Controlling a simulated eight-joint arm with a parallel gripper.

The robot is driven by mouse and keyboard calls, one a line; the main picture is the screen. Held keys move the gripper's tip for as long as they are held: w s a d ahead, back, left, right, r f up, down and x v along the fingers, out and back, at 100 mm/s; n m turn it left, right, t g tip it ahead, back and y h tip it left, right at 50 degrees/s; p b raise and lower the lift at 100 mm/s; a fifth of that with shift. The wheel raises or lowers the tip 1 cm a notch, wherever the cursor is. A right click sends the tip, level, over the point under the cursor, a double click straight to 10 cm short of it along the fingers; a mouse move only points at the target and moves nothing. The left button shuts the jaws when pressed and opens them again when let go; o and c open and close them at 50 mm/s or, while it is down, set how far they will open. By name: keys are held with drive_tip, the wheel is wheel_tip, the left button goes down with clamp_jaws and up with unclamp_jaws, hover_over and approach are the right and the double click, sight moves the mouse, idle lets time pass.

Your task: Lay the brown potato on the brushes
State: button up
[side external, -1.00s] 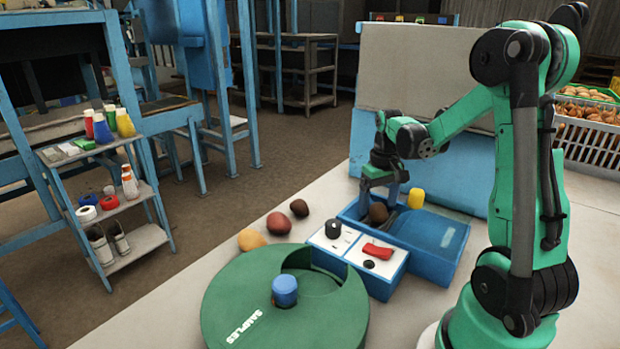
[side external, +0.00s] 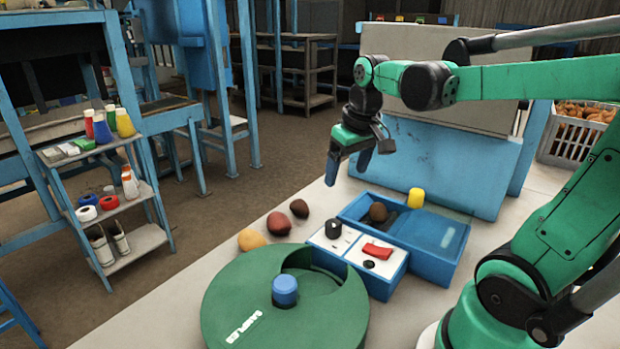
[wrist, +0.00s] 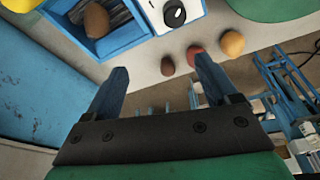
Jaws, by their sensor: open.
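The brown potato (side external: 378,212) lies in the left part of the blue box (side external: 452,270). In the wrist view the potato (wrist: 97,20) rests on the dark ribbed brushes (wrist: 122,14) inside that box. My gripper (side external: 348,176) is open and empty, raised above and to the left of the box, clear of the potato. Both of its fingers also show apart in the wrist view (wrist: 160,70), with nothing between them.
A dark brown potato (side external: 299,208), a reddish one (side external: 279,223) and a yellowish one (side external: 251,240) lie on the table. A yellow cylinder (side external: 416,198) stands by the box. A white-topped blue box (side external: 380,289) and a green round container (side external: 235,300) are in front.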

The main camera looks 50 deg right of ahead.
drive_tip(key=a+f+n+t, duration=0.1)
drive_tip(key=a+t, duration=0.1)
drive_tip(key=a, duration=0.4)
drive_tip(key=a+f+n+t+y, duration=0.1)
drive_tip(key=a+n+t, duration=0.1)
drive_tip(key=a, duration=0.4)
drive_tip(key=shift+s+a+f+t, duration=0.25)
drive_tip(key=shift+s+f+t, duration=0.1)
drive_tip(key=shift+s, duration=0.1)
